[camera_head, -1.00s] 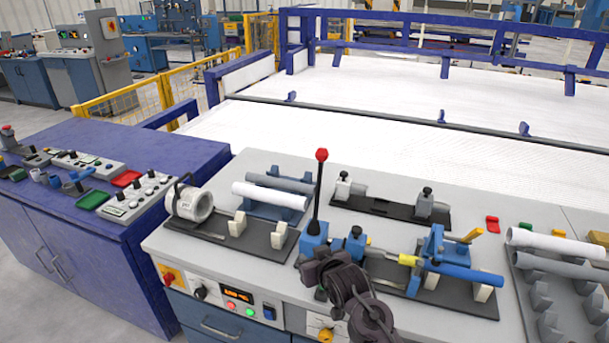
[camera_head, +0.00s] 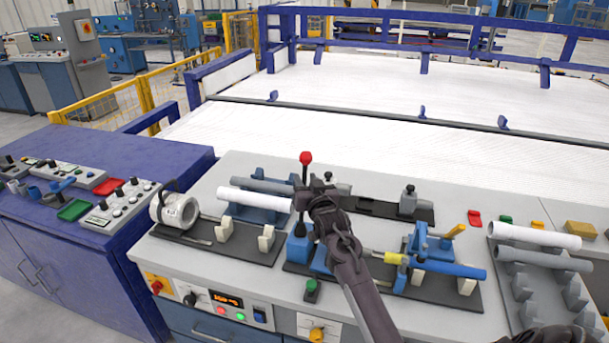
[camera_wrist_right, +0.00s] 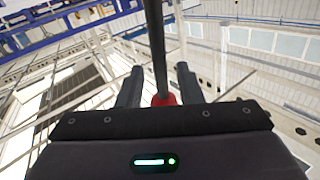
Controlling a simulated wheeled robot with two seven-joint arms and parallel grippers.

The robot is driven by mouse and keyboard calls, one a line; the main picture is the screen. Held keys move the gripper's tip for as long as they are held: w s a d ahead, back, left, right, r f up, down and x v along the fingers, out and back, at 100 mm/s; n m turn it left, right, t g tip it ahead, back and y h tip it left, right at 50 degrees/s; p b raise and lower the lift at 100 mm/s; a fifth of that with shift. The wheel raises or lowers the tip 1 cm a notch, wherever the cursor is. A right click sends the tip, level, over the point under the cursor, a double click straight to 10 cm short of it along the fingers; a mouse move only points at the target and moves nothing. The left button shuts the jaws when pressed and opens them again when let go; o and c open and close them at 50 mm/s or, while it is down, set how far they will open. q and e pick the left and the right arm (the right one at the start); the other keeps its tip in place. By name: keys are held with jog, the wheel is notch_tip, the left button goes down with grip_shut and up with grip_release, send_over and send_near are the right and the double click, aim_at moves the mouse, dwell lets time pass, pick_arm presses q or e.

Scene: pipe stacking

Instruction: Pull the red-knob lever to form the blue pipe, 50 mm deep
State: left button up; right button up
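The red-knob lever stands upright on a blue block (camera_head: 298,248); its red knob (camera_head: 306,158) also shows in the wrist view (camera_wrist_right: 163,100). My right gripper (camera_head: 314,188) is at the upper part of the lever, just below the knob in the head view. In the wrist view, its two fingers (camera_wrist_right: 159,86) are apart, with the dark lever shaft (camera_wrist_right: 157,45) between them and gaps on both sides. The blue pipe (camera_head: 458,269) lies in the blue clamp (camera_head: 418,242), with a yellow piece (camera_head: 396,259) at its left end. My left gripper is out of view.
A fixture with a white ring (camera_head: 178,212) stands left of the lever. White and grey pipes (camera_head: 255,199) lie behind it. A black rail fixture (camera_head: 378,207) is at the back. A pipe rack (camera_head: 545,290) is at right. A green button (camera_head: 311,288) stands near the front edge.

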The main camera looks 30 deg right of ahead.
jog(key=shift+x, duration=0.95)
grip_shut()
